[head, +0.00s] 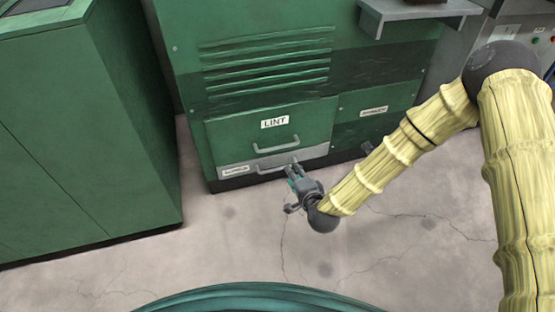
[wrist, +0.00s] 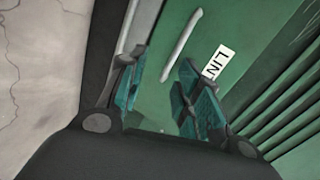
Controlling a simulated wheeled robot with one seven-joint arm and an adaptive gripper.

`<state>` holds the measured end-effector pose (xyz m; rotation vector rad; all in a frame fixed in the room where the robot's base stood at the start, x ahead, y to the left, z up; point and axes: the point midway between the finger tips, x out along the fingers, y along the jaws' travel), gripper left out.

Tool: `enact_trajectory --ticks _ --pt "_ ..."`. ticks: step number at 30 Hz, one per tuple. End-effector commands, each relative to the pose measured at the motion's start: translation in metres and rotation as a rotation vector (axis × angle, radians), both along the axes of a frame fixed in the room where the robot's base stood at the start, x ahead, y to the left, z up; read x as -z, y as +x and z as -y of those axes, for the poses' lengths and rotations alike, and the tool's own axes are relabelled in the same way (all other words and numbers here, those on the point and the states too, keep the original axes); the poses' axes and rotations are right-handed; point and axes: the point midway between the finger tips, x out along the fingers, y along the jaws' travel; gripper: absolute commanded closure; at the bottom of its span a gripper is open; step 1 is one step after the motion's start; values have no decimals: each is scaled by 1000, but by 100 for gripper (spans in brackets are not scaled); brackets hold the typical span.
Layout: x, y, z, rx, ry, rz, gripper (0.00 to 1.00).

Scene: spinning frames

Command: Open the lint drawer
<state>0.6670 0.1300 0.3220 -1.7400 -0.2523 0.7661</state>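The lint drawer (head: 225,138) is a green panel with a white LINT label (head: 274,123) and a grey bar handle (head: 276,146) on the machine's front. It looks closed. In the wrist view the LINT label (wrist: 217,62) and the handle (wrist: 182,48) show ahead of my fingers. My gripper (head: 294,172) is low in front of the machine, close to the lower grey strip in the head view. In the wrist view my gripper (wrist: 165,85) has its two teal-padded fingers apart, with nothing seen between them. I cannot tell whether a finger touches the lower strip's handle.
A grey strip drawer (head: 316,154) with its own handle (head: 262,170) lies directly below the lint drawer. A smaller labelled green panel (head: 374,111) is to the right. A green cabinet (head: 90,150) stands at left. The cracked floor (head: 230,240) in front is clear.

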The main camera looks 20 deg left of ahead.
Motion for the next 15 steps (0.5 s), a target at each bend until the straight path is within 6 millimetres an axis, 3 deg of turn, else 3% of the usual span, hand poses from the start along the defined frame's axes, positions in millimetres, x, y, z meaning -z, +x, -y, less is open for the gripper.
enact_trajectory --ticks 1,6,15 --pt "11 8 -8 11 36 14 66" --pt "8 26 -27 40 138 46 66" --pt "2 40 -41 56 202 65 66"
